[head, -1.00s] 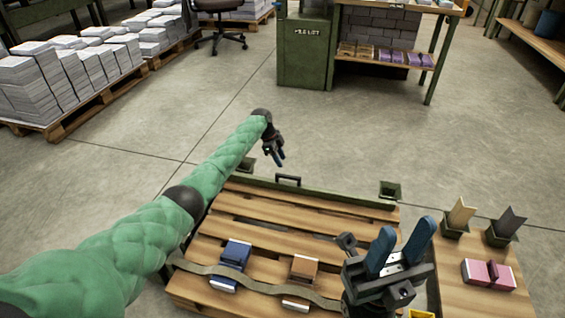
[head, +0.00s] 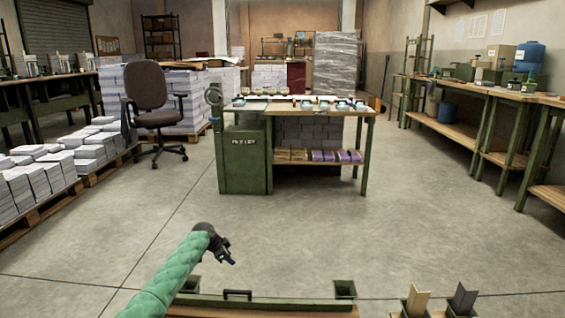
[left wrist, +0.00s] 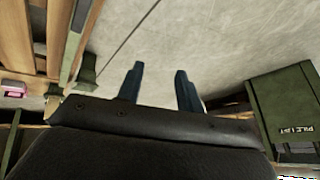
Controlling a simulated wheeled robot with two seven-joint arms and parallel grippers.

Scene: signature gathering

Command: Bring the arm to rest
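My left arm in its green sleeve reaches in from the bottom left of the head view. My left gripper (head: 231,261) hangs beyond the far edge of the pallet bench, over bare floor. In the left wrist view its two blue fingers (left wrist: 160,90) stand apart with nothing between them, so it is open and empty. My right gripper is not in view.
Two small green holders with a tan card (head: 417,298) and a dark card (head: 462,297) stand at the bottom right. A green workbench (head: 243,160) stands ahead, with an office chair (head: 158,118) and paper stacks (head: 88,150) to the left. The floor between is clear.

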